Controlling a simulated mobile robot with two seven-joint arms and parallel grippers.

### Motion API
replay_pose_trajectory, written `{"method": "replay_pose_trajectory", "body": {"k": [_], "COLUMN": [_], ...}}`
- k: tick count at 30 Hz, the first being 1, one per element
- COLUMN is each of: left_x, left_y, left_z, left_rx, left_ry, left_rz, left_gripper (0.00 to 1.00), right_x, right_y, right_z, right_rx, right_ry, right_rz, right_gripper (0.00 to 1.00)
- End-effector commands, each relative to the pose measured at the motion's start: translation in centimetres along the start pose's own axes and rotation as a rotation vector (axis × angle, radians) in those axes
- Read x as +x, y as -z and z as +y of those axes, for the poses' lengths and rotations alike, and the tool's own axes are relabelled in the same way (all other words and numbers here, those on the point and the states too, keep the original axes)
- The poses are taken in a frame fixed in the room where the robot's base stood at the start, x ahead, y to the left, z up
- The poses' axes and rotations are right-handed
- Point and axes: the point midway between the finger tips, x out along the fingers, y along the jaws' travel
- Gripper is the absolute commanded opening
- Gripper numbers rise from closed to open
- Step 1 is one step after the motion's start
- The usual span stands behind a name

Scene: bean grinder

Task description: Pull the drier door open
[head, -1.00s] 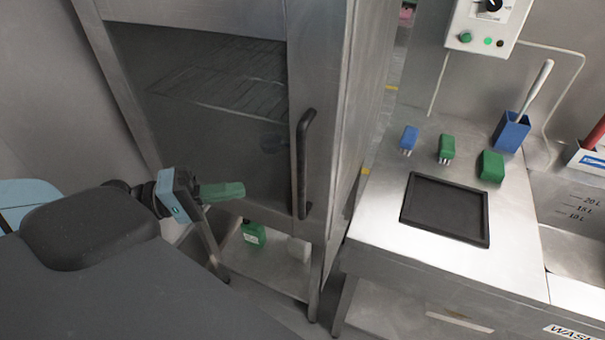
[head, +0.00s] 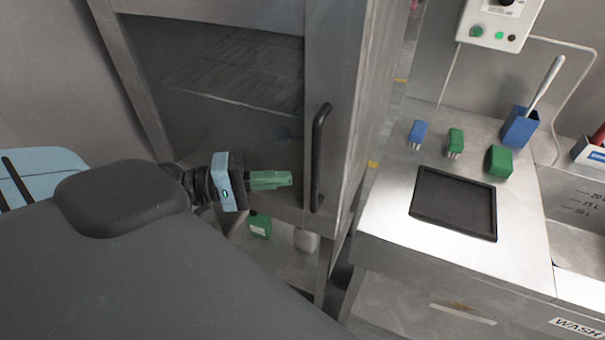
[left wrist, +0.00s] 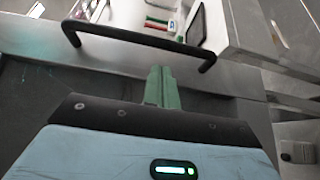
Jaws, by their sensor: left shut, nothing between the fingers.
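The drier is a steel cabinet whose door has a dark window (head: 235,100) and a black vertical bar handle (head: 319,160) on its right side. The door looks closed. My left gripper (head: 290,179) has green fingers that are shut and empty. It is just left of the handle's lower part in the head view. In the left wrist view the handle (left wrist: 135,39) crosses ahead of the green fingertips (left wrist: 160,70), and the fingers are apart from it. My right gripper is not in view.
A steel counter (head: 385,225) with a black tray (head: 453,204) stands right of the drier, with blue and green brushes (head: 455,142) behind the tray. A blue holder (head: 520,128) stands at the back. Green (head: 260,225) and white containers sit on a low shelf under the drier.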

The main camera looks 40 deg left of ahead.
Motion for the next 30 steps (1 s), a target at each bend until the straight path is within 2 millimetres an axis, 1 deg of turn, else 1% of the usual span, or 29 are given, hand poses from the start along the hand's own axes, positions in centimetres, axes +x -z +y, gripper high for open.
{"method": "replay_pose_trajectory", "body": {"k": [1,6,13,19,30], "left_x": [0.7,2.7,4.5,5.1,5.1], "left_y": [0.0,0.1,0.1,0.0,0.0], "left_z": [0.2,0.2,0.1,0.0,0.0], "left_rx": [0.004,0.005,0.002,0.002,0.001], "left_ry": [-0.002,-0.001,-0.002,0.000,0.001], "left_rz": [-0.003,-0.001,0.000,0.000,0.000], "left_gripper": [0.00,0.00,0.00,0.00,0.00], "right_x": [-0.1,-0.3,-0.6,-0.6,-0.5], "right_y": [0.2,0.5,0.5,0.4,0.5], "right_z": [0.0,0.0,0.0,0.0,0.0], "right_rx": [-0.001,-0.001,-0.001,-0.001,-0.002], "right_ry": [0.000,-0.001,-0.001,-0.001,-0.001], "right_rz": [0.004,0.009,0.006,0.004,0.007], "right_gripper": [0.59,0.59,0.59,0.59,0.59]}}
